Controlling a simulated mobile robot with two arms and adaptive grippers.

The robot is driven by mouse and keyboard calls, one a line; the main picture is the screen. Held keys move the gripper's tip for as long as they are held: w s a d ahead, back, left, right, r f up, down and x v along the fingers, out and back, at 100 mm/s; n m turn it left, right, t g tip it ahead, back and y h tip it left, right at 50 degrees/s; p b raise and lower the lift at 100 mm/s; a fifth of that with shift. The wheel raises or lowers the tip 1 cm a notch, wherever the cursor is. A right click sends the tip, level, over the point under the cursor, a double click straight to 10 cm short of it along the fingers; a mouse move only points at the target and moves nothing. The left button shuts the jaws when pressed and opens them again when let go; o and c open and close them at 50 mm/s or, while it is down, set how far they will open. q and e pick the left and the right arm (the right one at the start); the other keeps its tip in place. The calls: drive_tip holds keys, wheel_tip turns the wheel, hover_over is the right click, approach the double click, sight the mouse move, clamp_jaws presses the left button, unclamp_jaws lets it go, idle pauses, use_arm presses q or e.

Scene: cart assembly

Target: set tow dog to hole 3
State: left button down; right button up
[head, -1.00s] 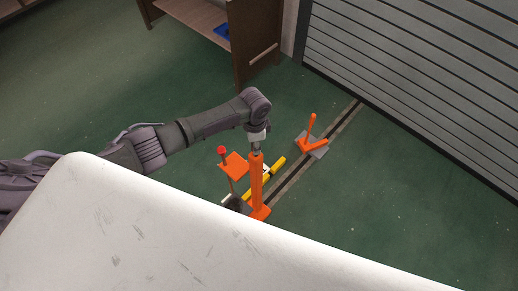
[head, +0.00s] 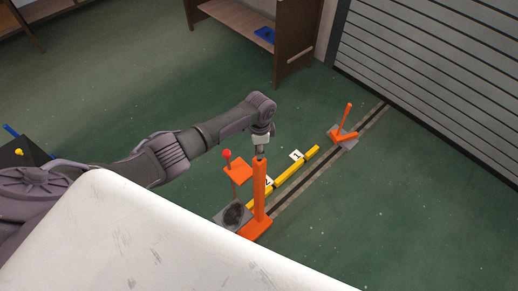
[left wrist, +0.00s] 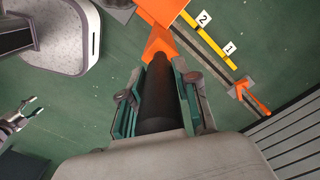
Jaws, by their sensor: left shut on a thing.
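My left gripper (head: 261,150) is shut on the black grip (left wrist: 160,108) at the top of an upright orange post (head: 259,190). The post rises from an orange foot (head: 256,229) on the floor track. I take this to be the tow dog. A yellow bar (head: 283,175) runs beside the track, with number plates 1 (head: 297,155) and 2 (head: 268,182); both also show in the left wrist view. The post stands past plate 2, on the near side. No plate 3 or hole is visible. My right gripper (left wrist: 36,106) appears small and open in the left wrist view.
A red knob (head: 227,153) stands above an orange plate (head: 237,172) beside the post. An orange angled piece (head: 345,130) sits at the track's far end. A shelf (head: 290,45) and shutter (head: 430,80) stand behind. The floor at right is clear.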

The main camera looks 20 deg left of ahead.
use_arm(q)
drive_tip(key=shift+s+a, duration=0.1)
drive_tip(key=shift+s, duration=0.3)
use_arm(e)
drive_tip(key=shift+s+a, duration=0.15)
drive_tip(key=shift+a, duration=0.2)
drive_tip(key=shift+d, duration=0.15)
use_arm(q)
drive_tip(key=c, duration=0.9)
unclamp_jaws()
drive_tip(key=shift+o, duration=0.3)
use_arm(e)
drive_tip(key=shift+d, duration=0.2)
use_arm(q)
drive_tip(key=shift+r, duration=0.1)
use_arm(e)
drive_tip(key=shift+s, duration=0.1)
use_arm(q)
wheel_tip(320, 180, up, 12)
drive_tip(key=shift+f, duration=0.1)
use_arm(e)
drive_tip(key=shift+a, duration=0.1)
